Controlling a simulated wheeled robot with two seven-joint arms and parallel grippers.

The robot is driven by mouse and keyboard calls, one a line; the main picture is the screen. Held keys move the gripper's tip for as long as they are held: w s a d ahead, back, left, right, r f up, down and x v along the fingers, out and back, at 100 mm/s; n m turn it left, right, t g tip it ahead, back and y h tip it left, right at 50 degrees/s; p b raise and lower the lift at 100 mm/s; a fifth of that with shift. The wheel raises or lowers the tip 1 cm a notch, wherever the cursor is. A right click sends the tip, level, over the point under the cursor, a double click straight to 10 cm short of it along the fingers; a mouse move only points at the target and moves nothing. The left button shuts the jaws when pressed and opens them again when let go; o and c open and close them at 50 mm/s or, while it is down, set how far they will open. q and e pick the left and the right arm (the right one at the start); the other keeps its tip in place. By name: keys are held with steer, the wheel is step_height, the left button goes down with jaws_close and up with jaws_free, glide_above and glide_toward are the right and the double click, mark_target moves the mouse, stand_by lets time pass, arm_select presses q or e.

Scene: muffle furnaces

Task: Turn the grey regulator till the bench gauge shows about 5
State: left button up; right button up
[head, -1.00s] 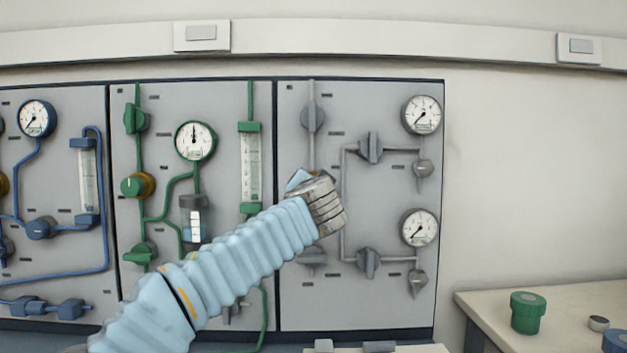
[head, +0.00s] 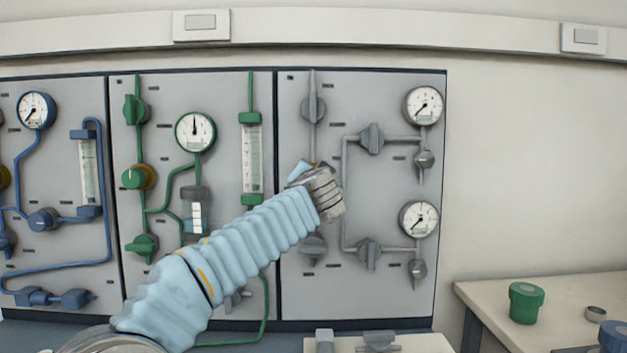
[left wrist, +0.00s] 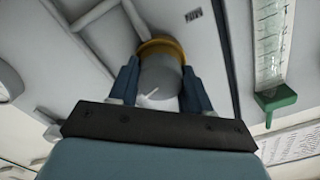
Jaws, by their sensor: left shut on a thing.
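The grey regulator (left wrist: 163,72) is a grey knob with a white mark and a yellow-brown collar (left wrist: 160,45), seen in the left wrist view. My left gripper (left wrist: 160,86) has one blue finger on each side of the knob and is shut on it. In the head view my left gripper (head: 306,172) is at the middle of the grey-piped panel and hides the regulator. Two white gauges are on that panel, an upper one (head: 424,105) and a lower one (head: 419,219). Both needles point to the lower left. Which is the bench gauge, I cannot tell. My right gripper is out of view.
Grey valves sit close around my left gripper, above (head: 314,108), below (head: 313,246) and to the right (head: 371,138). The green-piped panel (head: 228,95) is left of it.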

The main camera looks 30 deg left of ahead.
arm_select(q)
steer(key=shift+f+n+b, duration=0.2)
steer(key=shift+n+b, duration=0.1)
steer(key=shift+b, duration=0.35)
steer(key=shift+r, duration=0.15)
steer(key=o, duration=1.1)
steer(key=shift+c, duration=0.2)
steer(key=b+v, duration=0.4)
steer(key=v, duration=0.9)
steer(key=shift+s, duration=0.4)
steer(key=shift+d, duration=0.15)
